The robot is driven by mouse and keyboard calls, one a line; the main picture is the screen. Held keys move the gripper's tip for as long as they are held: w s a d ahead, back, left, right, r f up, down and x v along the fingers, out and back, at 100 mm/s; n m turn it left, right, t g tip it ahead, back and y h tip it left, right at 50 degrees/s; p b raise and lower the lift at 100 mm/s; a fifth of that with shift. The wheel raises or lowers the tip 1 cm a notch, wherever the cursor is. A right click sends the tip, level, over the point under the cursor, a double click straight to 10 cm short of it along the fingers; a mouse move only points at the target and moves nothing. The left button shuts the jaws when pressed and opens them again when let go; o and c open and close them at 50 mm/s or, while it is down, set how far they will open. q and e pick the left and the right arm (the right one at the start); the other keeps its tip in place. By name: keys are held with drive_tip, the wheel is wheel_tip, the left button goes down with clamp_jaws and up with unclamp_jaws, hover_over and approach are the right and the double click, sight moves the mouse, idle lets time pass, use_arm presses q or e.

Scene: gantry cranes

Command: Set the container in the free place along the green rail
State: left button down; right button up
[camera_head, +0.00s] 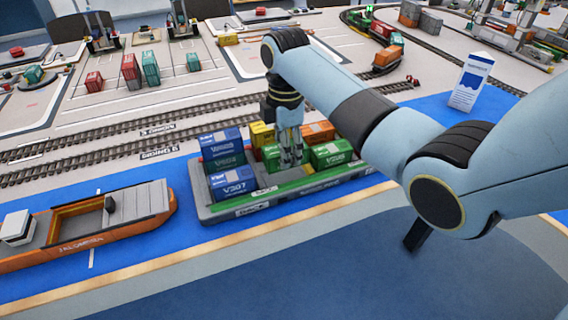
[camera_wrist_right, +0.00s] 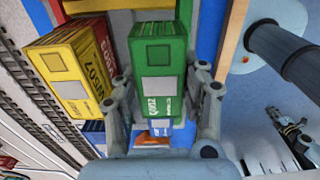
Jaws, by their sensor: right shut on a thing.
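My right gripper (camera_head: 290,158) comes down over the grey carrier (camera_head: 205,214) with the green rail (camera_head: 285,188) along its near side. In the wrist view its fingers (camera_wrist_right: 163,85) are shut on the two sides of a green container (camera_wrist_right: 158,58). In the head view green shows to the left of the fingers (camera_head: 270,158), partly hidden by them. Another green container (camera_head: 333,154) stands to the right. Whether the held one touches the deck I cannot tell. My left gripper (camera_wrist_right: 290,135) seems to show small in the wrist view, its jaws unclear.
Blue containers (camera_head: 233,183) stand at the carrier's left end. A yellow (camera_head: 261,134) and an orange container (camera_head: 318,132) stand behind the green ones. An orange boat (camera_head: 95,240) lies left.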

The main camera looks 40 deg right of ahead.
drive_tip(key=shift+w+f, duration=0.2)
drive_tip(key=shift+f, duration=0.45)
wheel_tip(320, 180, down, 2)
drive_tip(key=shift+f, duration=0.6)
drive_tip(key=o, duration=1.2)
use_arm(q)
drive_tip(key=shift+w+f, duration=0.25)
use_arm(e)
drive_tip(key=shift+o, duration=0.2)
